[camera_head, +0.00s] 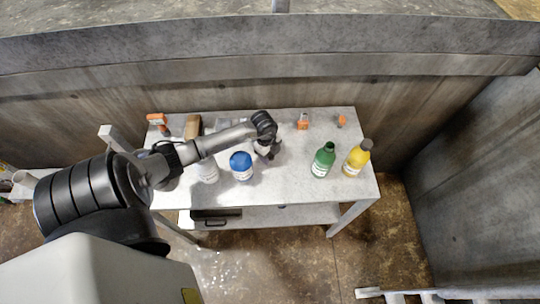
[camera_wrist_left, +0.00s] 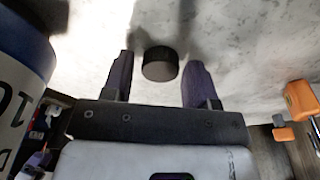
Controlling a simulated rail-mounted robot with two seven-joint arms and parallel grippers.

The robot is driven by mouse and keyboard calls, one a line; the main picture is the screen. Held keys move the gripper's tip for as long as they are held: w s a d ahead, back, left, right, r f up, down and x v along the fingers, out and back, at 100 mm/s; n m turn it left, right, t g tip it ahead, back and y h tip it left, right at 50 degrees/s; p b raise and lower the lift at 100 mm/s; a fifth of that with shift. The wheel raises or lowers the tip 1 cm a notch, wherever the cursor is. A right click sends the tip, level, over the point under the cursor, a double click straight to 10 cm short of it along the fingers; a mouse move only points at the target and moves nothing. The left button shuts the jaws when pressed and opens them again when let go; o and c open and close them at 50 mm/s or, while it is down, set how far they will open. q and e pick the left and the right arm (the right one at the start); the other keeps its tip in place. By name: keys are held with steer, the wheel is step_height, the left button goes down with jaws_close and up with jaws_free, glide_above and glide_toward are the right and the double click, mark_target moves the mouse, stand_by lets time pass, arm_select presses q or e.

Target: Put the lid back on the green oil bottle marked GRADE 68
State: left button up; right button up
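The green oil bottle (camera_head: 323,160) stands upright on the right half of the table, with a white label too small to read. A dark round lid (camera_wrist_left: 160,64) lies on the tabletop in the left wrist view; in the head view I cannot make it out by my gripper. My left gripper (camera_head: 268,153) is low over the table, left of the green bottle. In the wrist view its two fingers (camera_wrist_left: 160,82) are spread, one on each side of the lid, with gaps between. My right gripper is not in view.
A blue bottle (camera_head: 241,167) with a white label stands close left of my left gripper, with a white bottle (camera_head: 207,171) beyond it. A yellow bottle (camera_head: 356,159) stands right of the green one. Orange-topped items (camera_head: 302,121) sit along the table's back edge (camera_head: 280,107).

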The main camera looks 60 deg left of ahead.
mark_target(271, 156)
arm_select(q)
steer(key=c, duration=0.7)
steer(key=shift+r, duration=0.1)
steer(key=shift+r, duration=0.55)
step_height(271, 156, up, 3)
steer(key=shift+f+p, duration=0.1)
steer(key=shift+p, duration=0.35)
steer(key=d+r+p, duration=0.1)
steer(key=d+r, duration=0.6)
steer(key=d, duration=0.4)
steer(key=shift+d, duration=0.35)
steer(key=shift+s, duration=0.1)
